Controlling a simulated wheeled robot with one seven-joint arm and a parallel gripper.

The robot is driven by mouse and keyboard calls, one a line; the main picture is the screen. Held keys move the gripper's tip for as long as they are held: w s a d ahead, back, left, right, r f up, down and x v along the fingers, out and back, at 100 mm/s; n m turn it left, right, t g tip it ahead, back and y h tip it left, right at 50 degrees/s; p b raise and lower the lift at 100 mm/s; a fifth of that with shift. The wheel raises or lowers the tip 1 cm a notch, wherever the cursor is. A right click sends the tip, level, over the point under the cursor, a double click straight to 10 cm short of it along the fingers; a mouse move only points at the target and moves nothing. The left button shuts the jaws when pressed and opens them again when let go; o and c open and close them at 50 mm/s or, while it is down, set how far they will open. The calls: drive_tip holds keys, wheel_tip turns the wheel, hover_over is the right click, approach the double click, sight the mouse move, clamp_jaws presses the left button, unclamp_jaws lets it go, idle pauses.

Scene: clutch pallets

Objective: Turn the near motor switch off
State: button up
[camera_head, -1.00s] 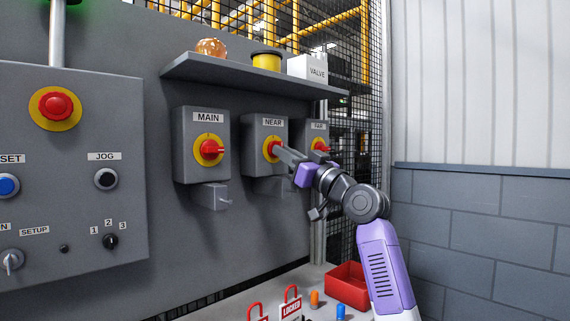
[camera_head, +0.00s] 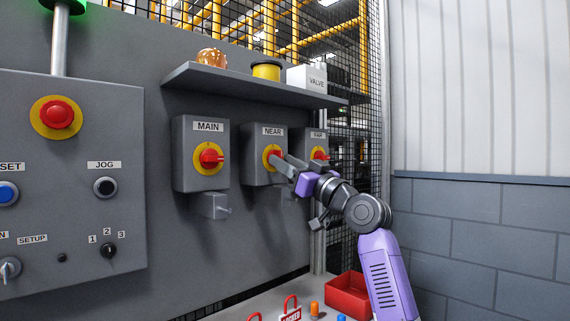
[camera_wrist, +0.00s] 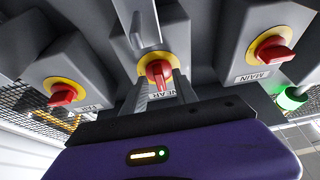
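The near motor switch is a grey box (camera_head: 250,165) labelled NEAR, with a yellow ring and a red handle (camera_head: 271,155). My gripper (camera_head: 282,162) is in front of it, fingers pointing at the handle from the right. In the wrist view, the red handle (camera_wrist: 158,72) shows between the two finger ends of my gripper (camera_wrist: 160,86). The fingers stand apart, one on each side of it; I cannot tell whether they touch it. The fingers partly cover the handle in the head view, so its exact angle is unclear.
The MAIN switch (camera_head: 209,156) is to the left and the FAR switch (camera_head: 320,154) close to the right, near my wrist. A shelf (camera_head: 250,86) is above. Below are a red bin (camera_head: 348,294) and a red lock tag (camera_head: 291,312). A control panel (camera_head: 75,200) is at left.

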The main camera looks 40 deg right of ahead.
drive_tip(key=v, duration=0.7)
drive_tip(key=shift+s, duration=0.25)
drive_tip(key=shift+f, duration=0.15)
